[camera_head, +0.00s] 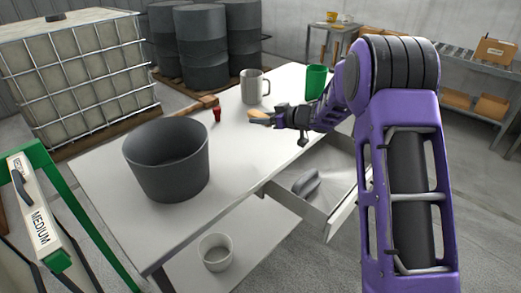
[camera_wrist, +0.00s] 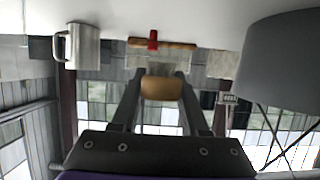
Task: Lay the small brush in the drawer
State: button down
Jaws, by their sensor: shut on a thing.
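My gripper (camera_head: 272,119) is above the white table and shut on a tan wooden-looking piece, which I take to be the small brush (camera_head: 258,115). In the wrist view the tan piece (camera_wrist: 161,88) sits between my two fingers (camera_wrist: 160,90); bristles cannot be made out. The drawer (camera_head: 345,214) under the table's front edge is pulled open, below and to the right of my gripper. A grey rounded object (camera_head: 306,183) lies inside it, with bare floor around it.
A light pot (camera_head: 215,252) is on the lower shelf.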

aim_at(261, 149)
notch_tip(261, 149, down, 10)
jog(key=shift+r+b, duration=0.2)
jog(key=shift+b, duration=0.5)
jog(key=shift+f, duration=0.15)
jog(key=shift+f, duration=0.1)
jog(key=shift+c, duration=2.1)
grip_release()
jog(key=shift+b, duration=0.45)
